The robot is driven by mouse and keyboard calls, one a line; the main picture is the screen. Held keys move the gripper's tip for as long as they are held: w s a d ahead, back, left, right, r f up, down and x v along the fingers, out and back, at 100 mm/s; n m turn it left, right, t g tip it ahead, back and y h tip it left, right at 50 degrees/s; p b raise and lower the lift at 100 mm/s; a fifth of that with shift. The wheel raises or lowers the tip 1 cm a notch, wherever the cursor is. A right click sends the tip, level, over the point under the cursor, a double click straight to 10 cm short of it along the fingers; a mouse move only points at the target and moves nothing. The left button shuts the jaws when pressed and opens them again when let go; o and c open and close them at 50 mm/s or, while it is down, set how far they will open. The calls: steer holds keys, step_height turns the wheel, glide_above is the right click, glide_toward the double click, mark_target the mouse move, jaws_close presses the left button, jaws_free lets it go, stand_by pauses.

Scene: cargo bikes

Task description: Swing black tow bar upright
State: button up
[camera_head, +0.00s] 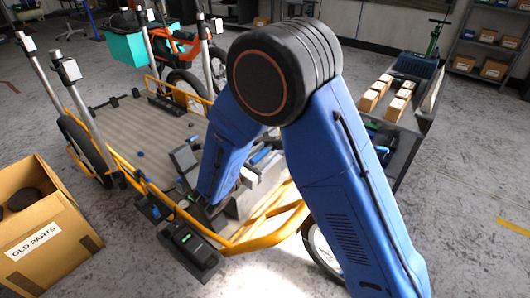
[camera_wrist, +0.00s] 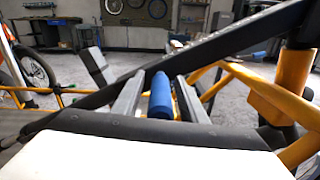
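The black tow bar (camera_wrist: 235,40) crosses the wrist view on a slant, from low left to high right, beyond my fingertips. A blue cylindrical grip (camera_wrist: 161,97) lies between the two grey fingers of my gripper (camera_wrist: 161,77), with narrow gaps on both sides. My gripper looks open around it. In the head view the blue grip (camera_head: 261,156) shows small beside my gripper (camera_head: 256,166), at the near right part of the yellow-framed cargo bike (camera_head: 262,238). My own arm hides much of that area, so I cannot make out the bar's whole length or its hinge there.
An open box marked OLD PARTS (camera_head: 47,238) stands at the left. A grey cart (camera_head: 408,140) carrying small cartons is at the right. White-topped posts rise around the bike's deck (camera_head: 150,130). An orange bike with a teal box (camera_head: 128,47) stands behind.

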steer(key=shift+w+d, duration=0.15)
jaws_close()
steer(key=shift+r, duration=0.1)
